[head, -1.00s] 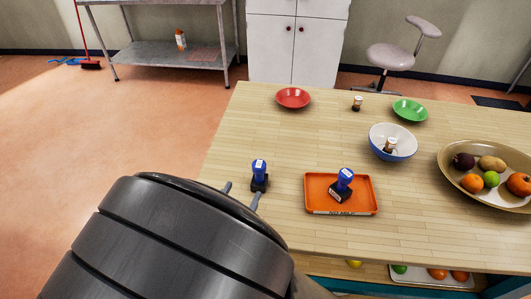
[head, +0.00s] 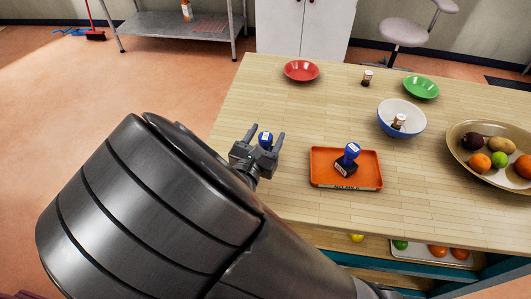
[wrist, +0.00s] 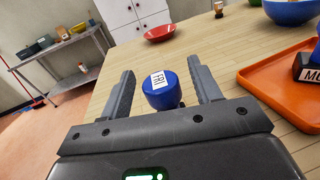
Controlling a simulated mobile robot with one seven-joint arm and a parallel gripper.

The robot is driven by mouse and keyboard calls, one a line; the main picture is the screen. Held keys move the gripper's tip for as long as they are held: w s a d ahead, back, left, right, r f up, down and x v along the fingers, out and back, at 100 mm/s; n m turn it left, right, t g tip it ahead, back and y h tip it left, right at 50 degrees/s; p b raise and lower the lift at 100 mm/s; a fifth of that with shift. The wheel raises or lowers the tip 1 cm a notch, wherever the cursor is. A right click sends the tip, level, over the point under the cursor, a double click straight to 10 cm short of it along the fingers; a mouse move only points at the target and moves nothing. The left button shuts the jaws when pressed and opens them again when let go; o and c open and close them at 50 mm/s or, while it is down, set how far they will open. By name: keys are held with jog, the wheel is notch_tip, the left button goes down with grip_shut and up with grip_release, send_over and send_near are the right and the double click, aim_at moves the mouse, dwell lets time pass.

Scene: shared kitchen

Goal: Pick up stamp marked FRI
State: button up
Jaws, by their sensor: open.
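The stamp marked FRI (wrist: 160,90) stands upright on the table, with a blue handle and a white label that reads FRI in the wrist view. In the head view its blue top (head: 265,139) shows between my fingers, and its lower part is hidden. My gripper (head: 262,143) is open, with one finger on each side of the stamp. The fingers look apart from the handle in the wrist view (wrist: 160,85). A second blue stamp (head: 351,153) stands on the orange tray (head: 325,180); its label is only partly visible in the wrist view.
A blue and white bowl (head: 400,129) holds a small bottle. A red bowl (head: 301,70), another bottle (head: 367,78) and a green bowl (head: 421,87) stand farther back. A fruit platter (head: 463,168) is at the right. The table left of the tray is otherwise clear.

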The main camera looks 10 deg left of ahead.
jog(key=shift+c, duration=0.4)
grip_shut()
